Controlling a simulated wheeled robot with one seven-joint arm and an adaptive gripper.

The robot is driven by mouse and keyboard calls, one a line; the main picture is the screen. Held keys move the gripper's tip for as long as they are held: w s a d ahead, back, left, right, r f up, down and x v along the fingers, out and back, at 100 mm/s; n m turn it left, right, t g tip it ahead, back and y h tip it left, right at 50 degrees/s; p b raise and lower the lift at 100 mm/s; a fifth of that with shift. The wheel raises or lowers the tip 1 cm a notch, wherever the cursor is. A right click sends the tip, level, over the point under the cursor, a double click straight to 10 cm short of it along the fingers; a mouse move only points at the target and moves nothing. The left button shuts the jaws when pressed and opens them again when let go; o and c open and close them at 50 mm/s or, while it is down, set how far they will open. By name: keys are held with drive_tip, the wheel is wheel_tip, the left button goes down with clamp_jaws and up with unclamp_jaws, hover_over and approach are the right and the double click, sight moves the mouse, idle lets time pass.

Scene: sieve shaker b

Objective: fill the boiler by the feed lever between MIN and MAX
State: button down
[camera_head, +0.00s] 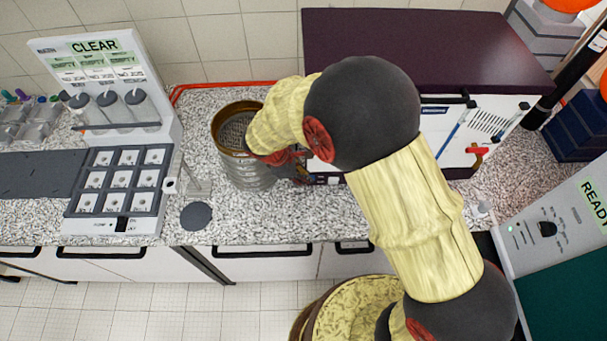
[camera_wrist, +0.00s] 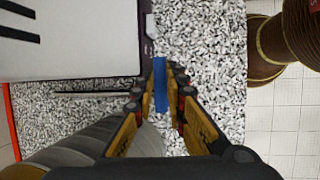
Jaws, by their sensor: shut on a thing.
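The boiler seems to be the purple-topped white machine (camera_head: 420,50) at the back, partly hidden by my arm. Its front has a slanted blue strip (camera_head: 450,135), a dark scale (camera_head: 487,122) and a red handle (camera_head: 478,152) at the right. MIN and MAX marks are too small to read. My gripper (camera_head: 303,172) is low at the machine's left front corner. In the wrist view, my gripper (camera_wrist: 169,82) is shut on a narrow blue bar (camera_wrist: 160,88) beside the machine's edge. The bar looks like a lever; its mount is hidden.
A metal sieve stack (camera_head: 245,165) stands close left of my gripper. A device reading READY (camera_head: 560,225) stands at the right. A dark disc (camera_head: 196,216) lies on the speckled counter.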

drive_tip(key=shift+m, duration=0.4)
drive_tip(key=shift+s+a+m+g, duration=0.15)
drive_tip(key=shift+m+g, duration=0.3)
drive_tip(key=shift+m, duration=0.45)
drive_tip(key=shift+s+a+m+g, duration=0.15)
drive_tip(key=shift+m+g, duration=0.25)
drive_tip(key=shift+m, duration=0.5)
drive_tip(key=shift+s+a+m+g, duration=0.1)
drive_tip(key=shift+s+m+g, duration=0.25)
drive_tip(key=shift+m, duration=0.55)
drive_tip(key=c, duration=1.8)
unclamp_jaws()
drive_tip(key=shift+r, duration=0.1)
drive_tip(key=v, duration=1.2)
drive_tip(key=shift+w+a, duration=0.15)
drive_tip(key=shift+w, duration=0.1)
